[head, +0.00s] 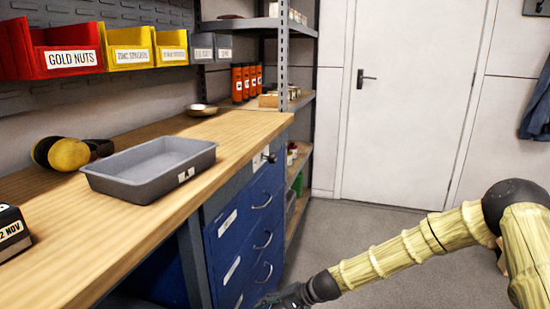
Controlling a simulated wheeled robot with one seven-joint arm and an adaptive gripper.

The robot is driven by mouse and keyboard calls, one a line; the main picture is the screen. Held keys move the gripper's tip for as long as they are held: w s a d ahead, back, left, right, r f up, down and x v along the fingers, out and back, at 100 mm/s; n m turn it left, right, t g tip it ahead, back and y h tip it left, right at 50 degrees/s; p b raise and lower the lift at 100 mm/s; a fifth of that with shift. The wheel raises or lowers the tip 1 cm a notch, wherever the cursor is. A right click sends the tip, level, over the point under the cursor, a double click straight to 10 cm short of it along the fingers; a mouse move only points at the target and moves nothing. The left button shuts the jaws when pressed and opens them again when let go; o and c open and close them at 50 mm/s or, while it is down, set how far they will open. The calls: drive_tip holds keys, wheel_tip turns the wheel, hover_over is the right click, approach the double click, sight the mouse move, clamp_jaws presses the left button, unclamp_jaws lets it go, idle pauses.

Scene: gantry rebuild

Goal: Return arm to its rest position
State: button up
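My arm, in a yellowish ribbed cover with dark joints, enters at the lower right in the head view and reaches left and down. My gripper (290,299) is at the bottom edge, in front of the blue drawers and below the bench top. It is mostly cut off by the frame, so its fingers and anything between them cannot be made out.
A wooden workbench (75,225) holds a grey tray (150,184), yellow ear defenders (68,154) and a dark block (12,232). Blue drawers (245,235) stand below its right end. Shelving (284,60) stands behind. Open floor (365,232) leads to a white door (410,120).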

drive_tip(key=s+d+f+n+g+h, duration=0.1)
drive_tip(key=s+d+f+h, duration=0.25)
drive_tip(key=s+f, duration=0.65)
drive_tip(key=s+d+f+n+g+h, duration=0.15)
drive_tip(key=s+d+f, duration=0.45)
drive_tip(key=s, duration=0.7)
drive_tip(key=s+d+f+n+h, duration=0.1)
drive_tip(key=s+d+f+h, duration=0.2)
drive_tip(key=s+d, duration=0.7)
drive_tip(key=s+d+r+n+t+h, duration=0.1)
drive_tip(key=s+d+r+h, duration=0.15)
drive_tip(key=s+d, duration=0.4)
wheel_tip(320, 180, up, 30)
drive_tip(key=s+a+p, duration=0.1)
drive_tip(key=s+p, duration=0.1)
drive_tip(key=p, duration=2.7)
drive_tip(key=shift+a+f, duration=0.25)
drive_tip(key=shift+y, duration=0.25)
